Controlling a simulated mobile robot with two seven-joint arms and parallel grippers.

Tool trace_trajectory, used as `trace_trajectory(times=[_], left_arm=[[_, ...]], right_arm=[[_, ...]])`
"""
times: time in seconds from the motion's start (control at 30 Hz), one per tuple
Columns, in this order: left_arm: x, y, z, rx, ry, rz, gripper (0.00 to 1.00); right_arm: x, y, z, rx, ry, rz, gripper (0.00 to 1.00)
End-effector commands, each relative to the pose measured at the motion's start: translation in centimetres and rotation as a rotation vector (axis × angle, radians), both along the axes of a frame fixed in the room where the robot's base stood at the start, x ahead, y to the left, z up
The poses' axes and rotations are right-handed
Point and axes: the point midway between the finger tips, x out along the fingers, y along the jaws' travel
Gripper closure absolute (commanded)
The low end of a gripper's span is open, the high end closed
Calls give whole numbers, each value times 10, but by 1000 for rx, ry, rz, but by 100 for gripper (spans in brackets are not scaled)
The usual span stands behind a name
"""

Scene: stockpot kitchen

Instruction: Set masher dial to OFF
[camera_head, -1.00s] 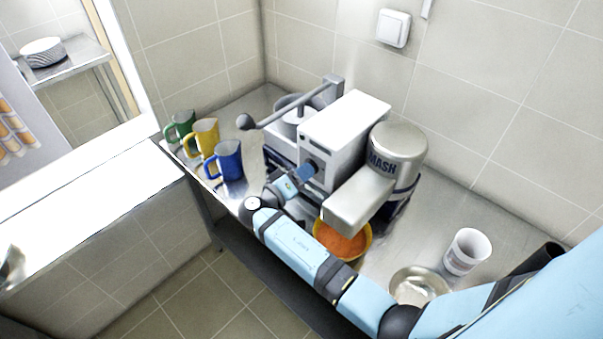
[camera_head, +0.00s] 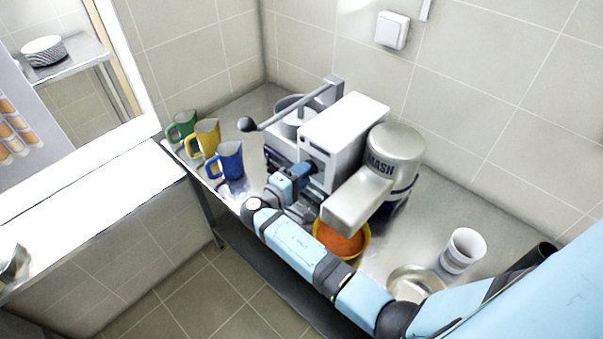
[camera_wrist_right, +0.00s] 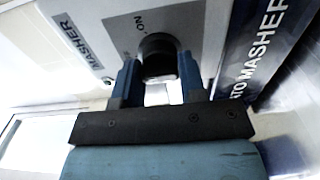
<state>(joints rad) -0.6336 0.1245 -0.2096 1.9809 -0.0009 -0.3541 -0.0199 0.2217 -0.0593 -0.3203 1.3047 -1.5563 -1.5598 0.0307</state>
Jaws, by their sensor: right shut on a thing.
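The masher (camera_head: 345,132) is a white box with a metal cylinder marked MASH, standing on the steel counter. Its round black dial (camera_wrist_right: 158,55) is on a grey panel marked MASHER, with an ON mark beside the dial. My right gripper (camera_wrist_right: 159,76) has its two blue fingers on either side of the dial and is shut on it. In the head view my right gripper (camera_head: 305,170) is at the front of the white box and hides the dial. I cannot read which way the dial points. My left gripper is not in view.
Green (camera_head: 183,125), yellow (camera_head: 207,138) and blue (camera_head: 229,160) mugs stand left of the masher. A bowl of orange food (camera_head: 340,241) sits under the masher's spout. A white cup (camera_head: 464,250) and a metal bowl (camera_head: 416,281) are to the right, near my arm.

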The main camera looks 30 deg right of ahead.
Motion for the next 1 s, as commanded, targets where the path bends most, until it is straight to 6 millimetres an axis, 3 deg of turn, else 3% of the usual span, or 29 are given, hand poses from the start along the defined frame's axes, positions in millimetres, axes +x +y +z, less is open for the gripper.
trace_trajectory(times=[0.43,0.47,0.53,0.57,1.0], left_arm=[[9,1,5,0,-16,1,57],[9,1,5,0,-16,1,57],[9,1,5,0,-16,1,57],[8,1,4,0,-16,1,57],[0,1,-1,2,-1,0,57]], right_arm=[[1,-1,2,-5,7,-2,86],[1,-1,2,-5,7,-2,57],[1,-1,2,-5,7,-1,41],[1,-1,1,-5,7,-1,38],[1,-2,0,-4,7,0,38]])
